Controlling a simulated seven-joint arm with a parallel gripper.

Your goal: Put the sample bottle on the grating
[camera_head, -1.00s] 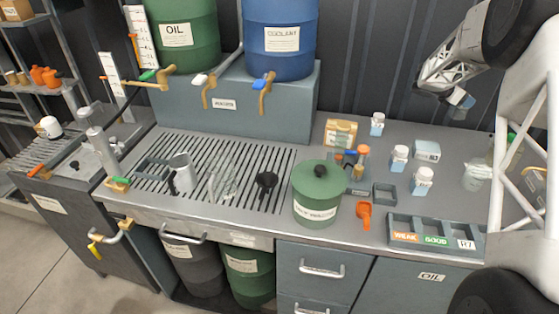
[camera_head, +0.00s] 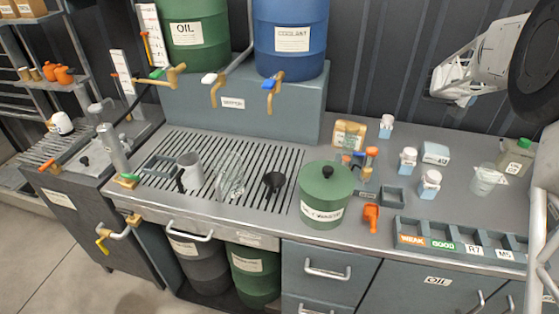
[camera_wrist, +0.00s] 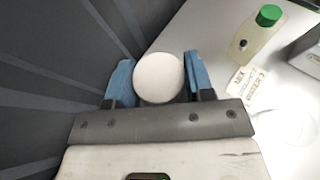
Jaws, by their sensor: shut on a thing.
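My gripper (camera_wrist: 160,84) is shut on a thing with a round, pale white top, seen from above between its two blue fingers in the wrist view. It looks like a white-capped sample bottle (camera_wrist: 158,78); its body is hidden below the top. In the head view my gripper (camera_head: 462,98) is raised in front of the dark wall at the upper right, above the counter's back, and the held thing is hard to make out. The slotted grating (camera_head: 205,148) is in the left half of the counter, well left of my gripper.
On the grating stand a grey jug (camera_head: 189,171), a clear glass vessel (camera_head: 230,178) and a black funnel (camera_head: 274,182). A green lidded pot (camera_head: 325,195) stands right of it. Several white-capped bottles (camera_head: 429,184) and a labelled tray (camera_head: 455,243) are farther right. Taps (camera_head: 270,88) overhang the grating's back.

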